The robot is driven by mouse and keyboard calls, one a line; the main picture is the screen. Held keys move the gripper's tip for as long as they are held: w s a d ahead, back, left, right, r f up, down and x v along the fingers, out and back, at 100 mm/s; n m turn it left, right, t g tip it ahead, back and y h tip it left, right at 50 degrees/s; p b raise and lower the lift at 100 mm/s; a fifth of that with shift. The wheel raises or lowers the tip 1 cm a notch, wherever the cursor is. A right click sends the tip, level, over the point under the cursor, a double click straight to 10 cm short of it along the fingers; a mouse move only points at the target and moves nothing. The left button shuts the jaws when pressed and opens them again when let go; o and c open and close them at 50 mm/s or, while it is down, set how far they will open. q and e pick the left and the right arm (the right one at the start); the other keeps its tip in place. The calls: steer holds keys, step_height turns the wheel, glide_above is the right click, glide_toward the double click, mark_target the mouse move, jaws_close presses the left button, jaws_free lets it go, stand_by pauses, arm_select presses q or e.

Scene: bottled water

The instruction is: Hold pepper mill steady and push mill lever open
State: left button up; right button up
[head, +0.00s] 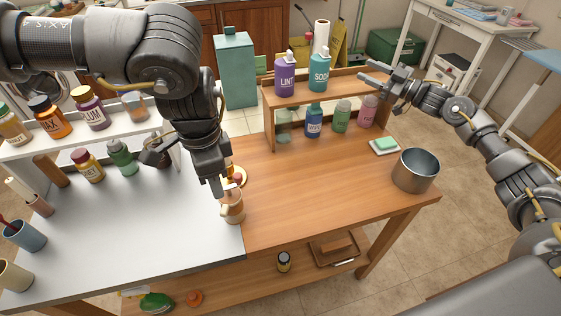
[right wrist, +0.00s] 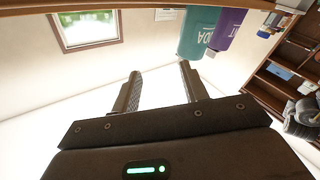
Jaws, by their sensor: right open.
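The pepper mill appears to be the small tan piece (head: 234,208) with a reddish knob and brass-coloured top, upright near the front edge where the white and wooden tabletops meet. My left gripper (head: 214,188) points down right beside its upper part and partly covers it. Whether its fingers are apart or touch the mill is unclear. The mill's lever cannot be made out clearly. My right gripper (head: 370,80) is open and empty, beside the right end of the raised wooden shelf. Its spread fingers also show in the right wrist view (right wrist: 160,85), with no mill there.
A purple bottle (head: 285,77) and a teal bottle (head: 319,74) stand on the raised shelf (head: 345,88), with several bottles below. A metal pot (head: 416,171) and a green sponge (head: 385,144) are at the right. Jars line the left rack. The middle wood surface is clear.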

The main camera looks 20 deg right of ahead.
steer(key=s+a+f+n+g+y, duration=0.2)
steer(key=a+f+g+y, duration=0.15)
steer(key=a, duration=0.75)
steer(key=n+g+y, duration=0.3)
steer(key=n+g, duration=0.3)
steer(key=g, duration=0.8)
glide_toward(237, 175)
steer(key=shift+t+h, duration=0.25)
steer(key=a, duration=0.6)
steer(key=s+a, duration=0.1)
steer(key=a, duration=0.3)
steer(key=shift+s+f, duration=0.1)
steer(key=shift+f, duration=0.1)
jaws_close()
